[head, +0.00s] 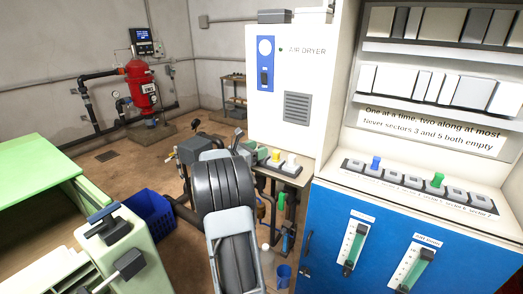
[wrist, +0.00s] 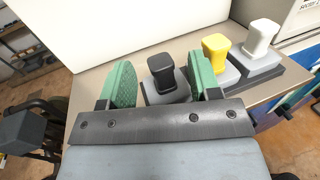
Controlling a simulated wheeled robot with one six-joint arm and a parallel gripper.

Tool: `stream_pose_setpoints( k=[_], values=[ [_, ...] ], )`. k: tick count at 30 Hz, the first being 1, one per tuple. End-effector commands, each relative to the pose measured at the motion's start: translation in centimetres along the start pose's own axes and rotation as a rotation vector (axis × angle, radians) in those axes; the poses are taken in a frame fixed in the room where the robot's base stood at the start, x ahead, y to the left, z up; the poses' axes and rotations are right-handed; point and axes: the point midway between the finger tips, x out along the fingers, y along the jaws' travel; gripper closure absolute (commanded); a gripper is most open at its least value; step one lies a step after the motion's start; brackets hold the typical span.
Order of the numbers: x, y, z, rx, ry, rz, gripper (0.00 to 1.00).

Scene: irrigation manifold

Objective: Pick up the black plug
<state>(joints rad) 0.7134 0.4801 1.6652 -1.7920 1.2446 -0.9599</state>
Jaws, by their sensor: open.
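The black plug (wrist: 160,68) stands upright in a grey socket block (wrist: 155,95) in the wrist view. My gripper (wrist: 164,76) is open, with one green-padded finger to the left of the plug and the other to its right.
A yellow plug (wrist: 216,46) and a white plug (wrist: 262,34) stand in sockets right of the black one, the yellow close to my right finger. A pale cabinet (head: 285,90) rises behind. A blue cabinet (head: 340,225) bears a blue plug (head: 376,162) and green plug (head: 438,180).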

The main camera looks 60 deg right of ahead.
Motion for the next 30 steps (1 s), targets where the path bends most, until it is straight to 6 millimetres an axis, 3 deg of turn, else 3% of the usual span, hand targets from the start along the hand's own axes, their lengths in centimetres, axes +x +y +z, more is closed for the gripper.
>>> stream_pose_setpoints(
  k=[6, 15, 30],
  values=[
    [2.3, -0.1, 0.2, 0.000, 0.000, -0.001, 0.43],
    [2.6, 0.0, 0.0, 0.000, 0.000, 0.000, 0.43],
    [2.5, 0.0, 0.1, 0.000, 0.000, 0.000, 0.91]
  ],
)
